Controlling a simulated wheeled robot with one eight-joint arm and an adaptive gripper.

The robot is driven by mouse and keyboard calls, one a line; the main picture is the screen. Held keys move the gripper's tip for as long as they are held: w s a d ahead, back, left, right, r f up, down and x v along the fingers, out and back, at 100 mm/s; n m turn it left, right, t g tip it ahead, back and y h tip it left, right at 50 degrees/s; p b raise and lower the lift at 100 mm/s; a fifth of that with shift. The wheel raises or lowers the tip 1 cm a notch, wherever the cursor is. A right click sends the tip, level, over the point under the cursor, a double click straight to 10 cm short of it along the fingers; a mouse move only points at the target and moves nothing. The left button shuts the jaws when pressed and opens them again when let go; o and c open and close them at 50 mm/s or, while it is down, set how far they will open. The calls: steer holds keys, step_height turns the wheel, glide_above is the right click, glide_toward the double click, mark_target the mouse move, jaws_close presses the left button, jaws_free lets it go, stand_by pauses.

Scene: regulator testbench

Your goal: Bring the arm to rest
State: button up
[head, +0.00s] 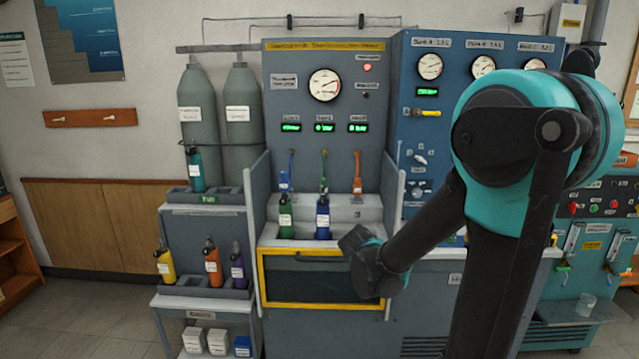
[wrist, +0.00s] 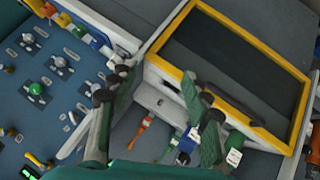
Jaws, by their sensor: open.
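My arm reaches from the right side of the head view toward the front of the test bench. Its wrist end (head: 372,262) is in front of the bench's right edge, near the yellow-framed front panel (head: 262,278). The fingers are not clearly seen in the head view. In the wrist view my gripper (wrist: 155,85) is open, its two fingers wide apart with nothing between them but a view of the bench behind. The yellow-framed panel (wrist: 292,128) also shows there, tilted, at upper right.
A green bottle (head: 285,217) and a blue bottle (head: 322,218) stand upright in the bench's bay, below hanging hoses. A rack (head: 190,300) with yellow, orange and purple bottles stands at left. A blue gauge panel (head: 425,150) is behind my arm. Floor at far left is clear.

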steer(key=s+d+f+g+y, duration=0.1)
steer(key=s+f, duration=0.3)
steer(key=s, duration=0.7)
steer(key=s+f+m+g+y, duration=0.1)
steer(key=s+f+g+y, duration=0.2)
steer(key=s, duration=0.7)
steer(key=shift+s+d+f+g+y, duration=0.3)
steer(key=shift+s+d+f+g, duration=0.05)
steer(key=shift+f+g, duration=0.1)
